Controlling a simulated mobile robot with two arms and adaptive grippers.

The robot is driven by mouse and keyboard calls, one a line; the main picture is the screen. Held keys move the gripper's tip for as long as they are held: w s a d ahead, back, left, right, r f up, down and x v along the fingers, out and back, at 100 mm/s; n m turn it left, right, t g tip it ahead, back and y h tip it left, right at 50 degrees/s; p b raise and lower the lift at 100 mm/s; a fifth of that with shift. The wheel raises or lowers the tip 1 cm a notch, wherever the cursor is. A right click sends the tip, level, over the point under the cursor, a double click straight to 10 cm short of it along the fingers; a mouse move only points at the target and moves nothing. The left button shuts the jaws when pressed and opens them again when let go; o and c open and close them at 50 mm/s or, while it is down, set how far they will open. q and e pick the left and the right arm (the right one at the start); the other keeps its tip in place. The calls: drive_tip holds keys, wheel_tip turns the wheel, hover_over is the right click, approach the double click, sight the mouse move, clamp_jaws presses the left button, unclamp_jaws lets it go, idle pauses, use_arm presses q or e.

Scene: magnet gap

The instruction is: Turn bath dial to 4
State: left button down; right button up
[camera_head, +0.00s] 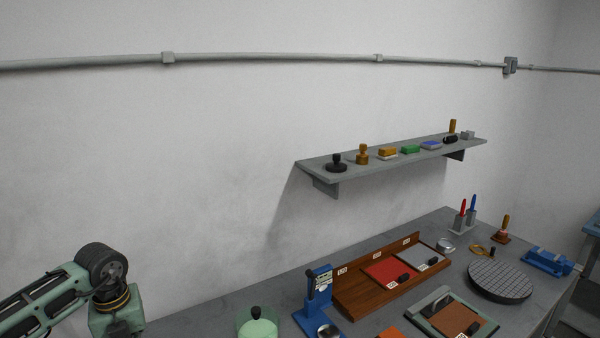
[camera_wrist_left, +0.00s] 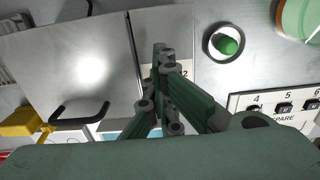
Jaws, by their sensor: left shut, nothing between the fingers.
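My left gripper (camera_wrist_left: 160,62) shows in the left wrist view, its dark green fingers closed together with nothing between them. A white panel (camera_wrist_left: 285,104) at the right of that view carries the numbers 4, 5 and 6 above small black switches and part of a word ending in "PARE". I cannot make out a bath dial for certain in either view. In the head view my left arm enters at the lower left, and its gripper is outside the picture. My right gripper is in neither view.
In the wrist view, a pale lid-like plate (camera_wrist_left: 75,65) with a black handle (camera_wrist_left: 80,113) lies left of the fingers, and a green knob in a dark ring (camera_wrist_left: 226,42) to the right. The head view shows a cluttered bench (camera_head: 215,308) and a wall shelf (camera_head: 318,163).

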use_arm(q)
drive_tip(key=shift+s+d+f, duration=0.25)
drive_tip(key=shift+f, duration=0.3)
drive_tip(key=shift+w+d, duration=0.45)
drive_tip(key=shift+d, duration=0.1)
drive_tip(key=shift+w+d+r, duration=0.15)
drive_tip(key=shift+d+r, duration=0.05)
drive_tip(key=shift+d, duration=0.05)
drive_tip(key=shift+w, duration=0.15)
drive_tip(key=shift+w+b, duration=0.25)
drive_tip(key=shift+b, duration=0.1)
wheel_tip(320, 180, up, 6)
drive_tip(key=p, duration=0.3)
drive_tip(key=shift+p, duration=0.4)
drive_tip(key=shift+w, duration=0.1)
